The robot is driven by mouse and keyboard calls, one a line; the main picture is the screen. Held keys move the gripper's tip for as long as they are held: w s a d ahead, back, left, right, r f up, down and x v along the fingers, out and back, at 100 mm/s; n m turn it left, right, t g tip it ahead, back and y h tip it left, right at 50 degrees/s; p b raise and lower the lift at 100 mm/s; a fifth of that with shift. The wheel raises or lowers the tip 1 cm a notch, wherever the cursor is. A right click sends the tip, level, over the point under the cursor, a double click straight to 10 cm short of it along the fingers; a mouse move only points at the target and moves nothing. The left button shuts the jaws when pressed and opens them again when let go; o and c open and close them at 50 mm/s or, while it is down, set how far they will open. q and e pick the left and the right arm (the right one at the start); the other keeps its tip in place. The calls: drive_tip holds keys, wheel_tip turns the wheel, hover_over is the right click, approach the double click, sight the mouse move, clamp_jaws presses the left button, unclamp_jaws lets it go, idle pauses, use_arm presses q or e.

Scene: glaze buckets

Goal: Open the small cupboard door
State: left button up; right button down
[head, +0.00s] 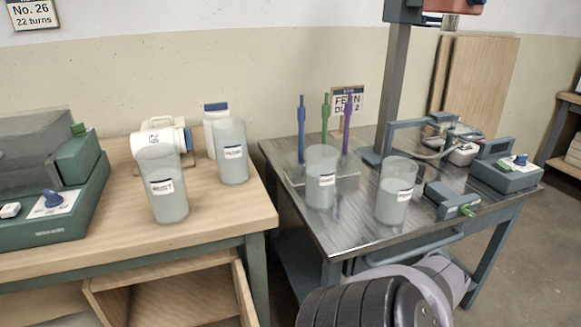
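A small wooden cupboard (107,302) sits under the left workbench, at the bottom left of the head view. Its front looks open, and its inside floor and back show. A narrow upright wooden panel (243,294) stands at its right side; I cannot tell whether this is a swung-out door or a side wall. The lower part of the cupboard is cut off by the picture's bottom edge. No handle is visible. Neither of my gripper's fingertips can be made out. Part of my own arm, dark and ribbed with grey-lilac links, shows at the bottom centre right.
The wooden workbench (225,213) holds two labelled translucent buckets (168,203) (231,166), white containers and a green machine (60,215). A dark metal table (345,235) at right holds two more buckets (321,188) (394,203), upright coloured tools and devices. A gap separates bench and table.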

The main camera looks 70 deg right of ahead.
drive_tip(key=shift+s, duration=0.1)
drive_tip(key=c, duration=1.6)
unclamp_jaws()
drive_tip(key=v, duration=1.2)
drive_tip(key=shift+a, duration=0.1)
